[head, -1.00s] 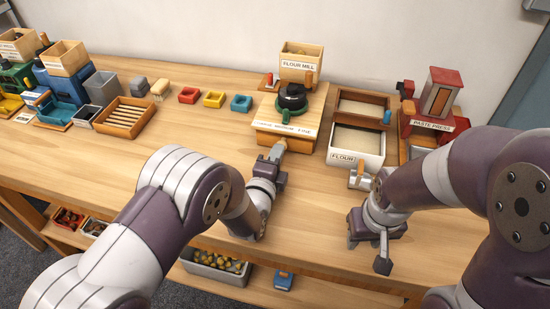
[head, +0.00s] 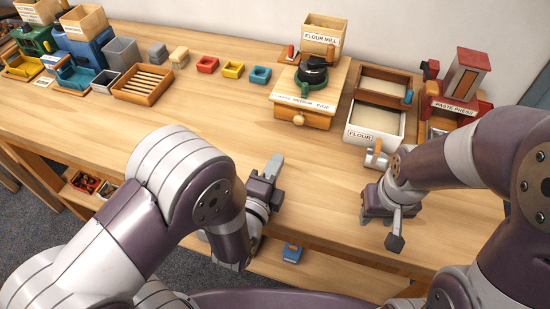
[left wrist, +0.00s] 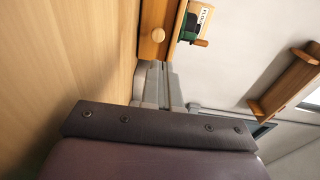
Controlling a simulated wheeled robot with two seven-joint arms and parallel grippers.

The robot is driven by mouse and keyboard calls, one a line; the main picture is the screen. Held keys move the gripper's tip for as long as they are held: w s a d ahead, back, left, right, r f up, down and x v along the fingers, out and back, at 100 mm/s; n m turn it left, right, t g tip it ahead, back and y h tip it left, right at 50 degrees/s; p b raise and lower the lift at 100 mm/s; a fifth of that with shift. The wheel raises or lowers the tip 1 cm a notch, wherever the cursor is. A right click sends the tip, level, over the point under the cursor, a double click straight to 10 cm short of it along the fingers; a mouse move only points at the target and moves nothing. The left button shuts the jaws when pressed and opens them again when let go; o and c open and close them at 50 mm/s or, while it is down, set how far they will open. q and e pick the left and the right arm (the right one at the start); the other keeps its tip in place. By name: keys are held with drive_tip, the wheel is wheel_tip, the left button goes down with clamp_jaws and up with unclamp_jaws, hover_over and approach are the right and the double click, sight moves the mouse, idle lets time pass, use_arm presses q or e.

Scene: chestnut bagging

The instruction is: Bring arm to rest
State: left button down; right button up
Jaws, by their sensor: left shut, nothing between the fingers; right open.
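My left gripper (head: 274,164) is shut and empty over the front part of the wooden table (head: 320,165), short of the flour mill's drawer. It also shows in the left wrist view (left wrist: 152,72), fingers together, pointing toward the wooden mill base and its round knob. My right gripper (head: 387,236) is open near the table's front edge at the right, pointing down, with nothing seen between its fingers. The flour mill (head: 303,110) stands at the back middle with its wooden hopper, dark green grinder and drawer with a knob.
A flour box (head: 372,143) with a divided wooden tray and a paste press (head: 458,85) stand at the back right. Red, yellow and blue small trays (head: 233,70) line the back. A slatted wooden tray (head: 143,84) and machines are at the left. The table middle is clear.

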use_arm(q)
drive_tip(key=shift+s, duration=0.15)
